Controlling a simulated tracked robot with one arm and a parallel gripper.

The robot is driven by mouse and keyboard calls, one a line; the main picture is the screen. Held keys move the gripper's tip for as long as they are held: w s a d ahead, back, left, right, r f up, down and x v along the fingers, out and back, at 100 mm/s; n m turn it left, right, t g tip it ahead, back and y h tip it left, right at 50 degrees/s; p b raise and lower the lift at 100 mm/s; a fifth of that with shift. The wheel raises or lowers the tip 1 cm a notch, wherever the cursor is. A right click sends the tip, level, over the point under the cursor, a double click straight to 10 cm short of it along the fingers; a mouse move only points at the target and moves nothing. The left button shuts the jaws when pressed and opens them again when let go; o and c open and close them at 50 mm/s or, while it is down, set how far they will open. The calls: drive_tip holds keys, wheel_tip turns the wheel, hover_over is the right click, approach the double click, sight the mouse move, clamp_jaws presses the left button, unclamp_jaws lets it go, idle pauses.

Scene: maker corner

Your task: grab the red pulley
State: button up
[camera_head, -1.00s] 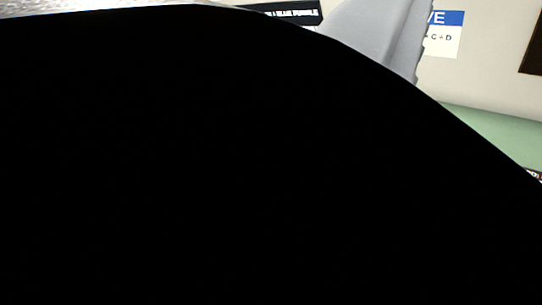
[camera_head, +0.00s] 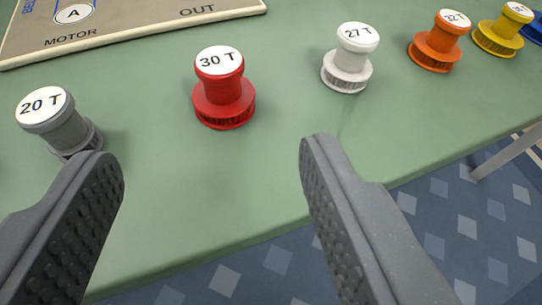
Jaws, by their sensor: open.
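The red pulley (camera_head: 224,98) stands upright on the green table, with a round white label reading "30 T" on its top. My gripper (camera_head: 212,165) is open and empty, its two dark grey fingers wide apart at the lower left and lower right. The red pulley lies beyond the fingertips, between them as seen in the picture, and nothing touches it. It is fully visible.
A grey pulley (camera_head: 62,125) marked "20 T" stands left, close behind my left finger in view. White (camera_head: 346,68), orange (camera_head: 437,45) and yellow (camera_head: 499,33) pulleys stand right. A beige board (camera_head: 130,22) lies behind. The green table (camera_head: 240,190) ends at its front edge.

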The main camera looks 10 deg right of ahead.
sight(220, 78)
drive_tip(key=b+x, duration=0.2)
drive_tip(key=x, duration=0.6)
drive_tip(key=shift+w, duration=0.1)
drive_tip(key=shift+b+x, duration=1)
drive_tip(key=shift+x, duration=1.7)
drive_tip(key=shift+f, duration=0.1)
drive_tip(key=c, duration=1)
